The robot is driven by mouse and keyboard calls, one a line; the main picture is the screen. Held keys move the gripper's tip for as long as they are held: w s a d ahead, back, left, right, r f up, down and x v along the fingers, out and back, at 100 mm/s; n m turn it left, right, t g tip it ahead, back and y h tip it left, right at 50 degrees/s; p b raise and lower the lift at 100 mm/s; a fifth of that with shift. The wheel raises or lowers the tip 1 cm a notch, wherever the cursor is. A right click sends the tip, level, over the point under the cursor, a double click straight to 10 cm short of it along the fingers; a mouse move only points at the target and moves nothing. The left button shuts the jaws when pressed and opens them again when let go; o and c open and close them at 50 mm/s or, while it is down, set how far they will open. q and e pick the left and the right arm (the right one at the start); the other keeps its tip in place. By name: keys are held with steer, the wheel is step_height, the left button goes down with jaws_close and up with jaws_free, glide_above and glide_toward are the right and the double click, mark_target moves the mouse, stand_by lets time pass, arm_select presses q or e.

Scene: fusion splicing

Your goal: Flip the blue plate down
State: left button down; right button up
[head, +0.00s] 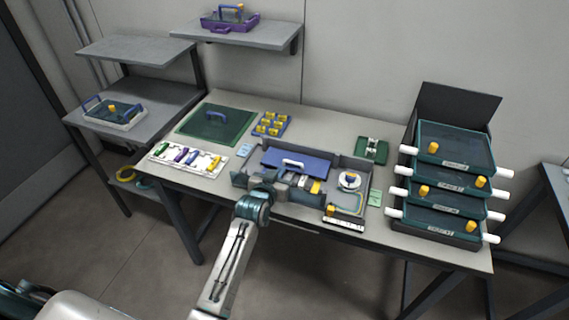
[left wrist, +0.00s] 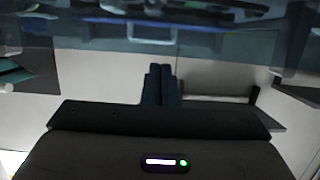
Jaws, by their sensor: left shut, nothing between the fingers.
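The blue plate (head: 312,163) with a white handle (head: 292,162) stands at the back of the grey workstation tray on the table. Its exact tilt is hard to tell. My left gripper (head: 270,177) is at the front left of the tray, in front of the plate, with the plate beyond it. In the left wrist view its two dark fingers (left wrist: 160,72) are together with nothing between them. A white handle-like bar on a bluish surface shows blurred at the top of that view. My right gripper is not in view.
The tray holds a white spool (head: 349,181) and small parts. A green board (head: 215,124), a yellow-block holder (head: 271,124) and a white tool strip (head: 188,160) lie at the left. Stacked green trays (head: 455,145) stand at the right. A wall is behind.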

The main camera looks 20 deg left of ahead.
arm_select(q)
steer(key=shift+s+f, duration=0.2)
steer(key=shift+s, duration=0.35)
steer(key=shift+s+f, duration=0.2)
steer(key=shift+s, duration=0.65)
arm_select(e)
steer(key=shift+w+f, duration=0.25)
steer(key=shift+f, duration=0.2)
arm_select(q)
steer(key=shift+r, duration=0.1)
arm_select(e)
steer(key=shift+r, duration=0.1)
